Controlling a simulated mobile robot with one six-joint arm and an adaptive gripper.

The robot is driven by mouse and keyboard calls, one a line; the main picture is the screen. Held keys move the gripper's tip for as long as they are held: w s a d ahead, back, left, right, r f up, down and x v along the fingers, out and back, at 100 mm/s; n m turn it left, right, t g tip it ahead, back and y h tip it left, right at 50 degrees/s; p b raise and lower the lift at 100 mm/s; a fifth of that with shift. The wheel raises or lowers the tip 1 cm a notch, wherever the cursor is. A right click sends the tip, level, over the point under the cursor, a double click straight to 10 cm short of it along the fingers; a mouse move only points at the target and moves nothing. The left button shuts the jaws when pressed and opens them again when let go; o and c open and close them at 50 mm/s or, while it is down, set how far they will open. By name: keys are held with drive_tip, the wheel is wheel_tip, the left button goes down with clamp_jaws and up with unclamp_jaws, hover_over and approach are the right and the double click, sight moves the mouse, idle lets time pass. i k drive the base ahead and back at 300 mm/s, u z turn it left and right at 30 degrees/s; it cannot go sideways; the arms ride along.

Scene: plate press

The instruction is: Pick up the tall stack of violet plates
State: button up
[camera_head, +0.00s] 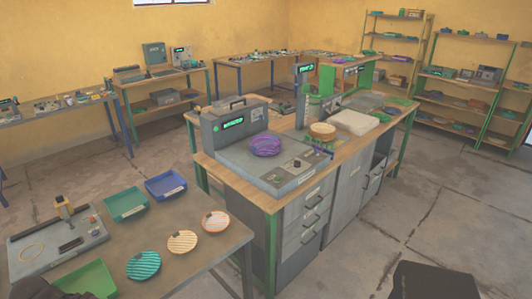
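A stack of violet plates (265,146) with a ridged surface sits on the flat top of a grey bench machine (232,170). It is round and several layers high. Small violet items (402,58) also lie on the far shelf, too small to make out.
The machine stands on a wooden-topped workbench (272,204) with grey drawers. A beige round stack (322,131) and a pale block (355,122) are right of it. A nearer table (205,258) holds teal and beige plates and trays.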

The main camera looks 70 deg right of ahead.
sight(265, 145)
drive_tip(key=k, duration=1.15)
drive_tip(key=z, duration=2.65)
drive_tip(key=i, duration=0.9)
drive_tip(key=u, duration=0.2)
